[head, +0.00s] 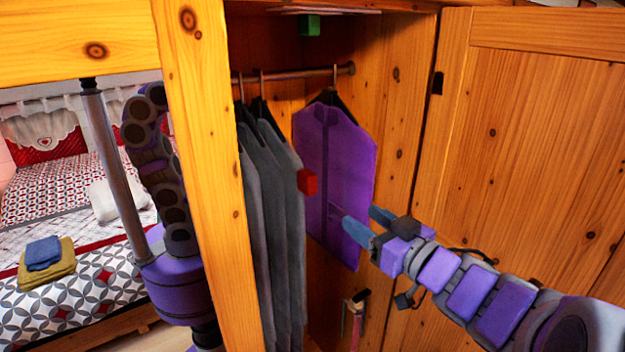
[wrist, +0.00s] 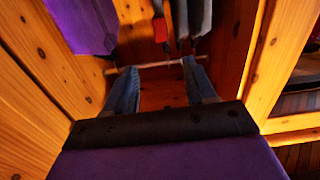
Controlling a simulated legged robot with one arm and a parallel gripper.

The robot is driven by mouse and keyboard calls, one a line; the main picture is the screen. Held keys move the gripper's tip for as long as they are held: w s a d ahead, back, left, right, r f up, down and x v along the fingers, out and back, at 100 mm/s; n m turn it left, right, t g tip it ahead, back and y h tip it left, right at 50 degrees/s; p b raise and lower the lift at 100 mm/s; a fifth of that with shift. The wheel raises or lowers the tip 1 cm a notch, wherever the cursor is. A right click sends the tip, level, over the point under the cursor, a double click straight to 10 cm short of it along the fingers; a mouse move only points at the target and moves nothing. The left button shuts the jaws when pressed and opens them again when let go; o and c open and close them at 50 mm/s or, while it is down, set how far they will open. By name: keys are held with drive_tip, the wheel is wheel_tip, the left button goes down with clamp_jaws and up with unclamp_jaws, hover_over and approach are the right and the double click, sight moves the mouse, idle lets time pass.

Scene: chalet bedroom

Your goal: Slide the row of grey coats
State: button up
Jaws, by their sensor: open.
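The row of grey coats (head: 268,220) hangs on dark hangers from the wardrobe rail (head: 300,77), left of the purple garment (head: 345,165). A red block (head: 306,181) shows at the right edge of the coats. My gripper (head: 358,214) is open in front of the purple garment, right of the coats and apart from them. In the wrist view the coats (wrist: 190,18) show at the top, with the red block (wrist: 159,28) beside them and the purple garment (wrist: 85,25) at upper left. The space between my fingers (wrist: 159,67) holds no coat.
A wooden post (head: 205,150) stands left of the coats and partly hides them. The wooden door panel (head: 535,150) is at right. A green block (head: 310,25) is at the top. Slim items (head: 355,315) hang low inside. A bed (head: 60,250) shows at left.

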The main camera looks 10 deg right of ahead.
sight(313, 184)
drive_tip(key=p+x, duration=0.4)
drive_tip(key=x, duration=1.3)
drive_tip(key=shift+w+a, duration=0.15)
drive_tip(key=shift+w, duration=0.05)
drive_tip(key=shift+c, duration=0.3)
clamp_jaws()
